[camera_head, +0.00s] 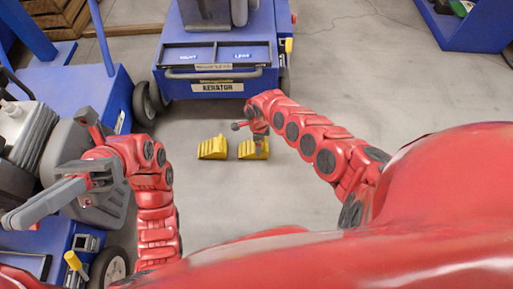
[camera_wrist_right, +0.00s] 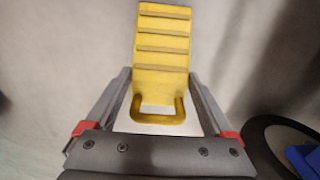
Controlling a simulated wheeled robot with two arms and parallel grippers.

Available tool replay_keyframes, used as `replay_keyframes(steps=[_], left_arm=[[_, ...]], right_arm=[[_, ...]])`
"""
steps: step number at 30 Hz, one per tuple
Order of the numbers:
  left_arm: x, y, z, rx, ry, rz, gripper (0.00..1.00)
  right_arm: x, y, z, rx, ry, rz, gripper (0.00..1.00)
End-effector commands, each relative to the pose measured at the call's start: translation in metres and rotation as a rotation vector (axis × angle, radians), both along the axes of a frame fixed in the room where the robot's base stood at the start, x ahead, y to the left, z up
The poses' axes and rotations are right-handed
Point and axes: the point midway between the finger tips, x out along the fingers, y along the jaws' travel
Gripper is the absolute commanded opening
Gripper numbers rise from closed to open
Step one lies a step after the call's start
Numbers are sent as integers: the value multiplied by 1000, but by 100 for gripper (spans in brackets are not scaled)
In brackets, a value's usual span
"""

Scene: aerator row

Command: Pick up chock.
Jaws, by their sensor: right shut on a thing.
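Two yellow ridged chocks sit side by side on the grey floor, the left chock (camera_head: 212,149) and the right chock (camera_head: 247,151). My right gripper (camera_head: 262,147) is at the right chock and partly covers it. In the right wrist view, a yellow chock (camera_wrist_right: 162,45) with a looped handle lies between the two grey fingers of my right gripper (camera_wrist_right: 160,90), which is shut on it. The chock appears to be at floor level. My left gripper (camera_head: 30,195) is open and empty at the left, in front of the grey machine.
A blue cart (camera_head: 218,80) with a label plate stands behind the chocks. A blue wheeled machine with a grey motor (camera_head: 38,140) stands at the left, close to my left arm. Another blue unit (camera_head: 470,28) is at the far right. The floor (camera_head: 390,90) right of the chocks is clear.

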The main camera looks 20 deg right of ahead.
Motion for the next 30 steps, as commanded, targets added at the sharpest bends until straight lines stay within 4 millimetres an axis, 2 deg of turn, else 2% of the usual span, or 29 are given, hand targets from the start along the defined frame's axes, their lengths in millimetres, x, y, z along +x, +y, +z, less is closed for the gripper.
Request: replay_keyframes(steps=[2, 11, 17, 23, 26, 30], left_arm=[[0, 0, 0, 0, 0, 0, 0], [0, 0, 0, 1, 2, 1, 0], [9, -6, -1, 30, 53, 22, 0], [34, -21, -11, 111, 200, 83, 0], [52, -30, -24, 173, 311, 119, 0], [76, -42, -52, 267, 483, 172, 0]], right_arm=[[0, 0, 0, 0, 1, 1, 0], [0, 1, 0, 0, 1, 1, 0], [1, 1, 3, 2, -1, 1, 0], [2, 2, 10, 3, -4, 0, 0], [2, 3, 14, 4, -2, 0, 0], [0, 2, 18, 3, 1, 0, 0]])
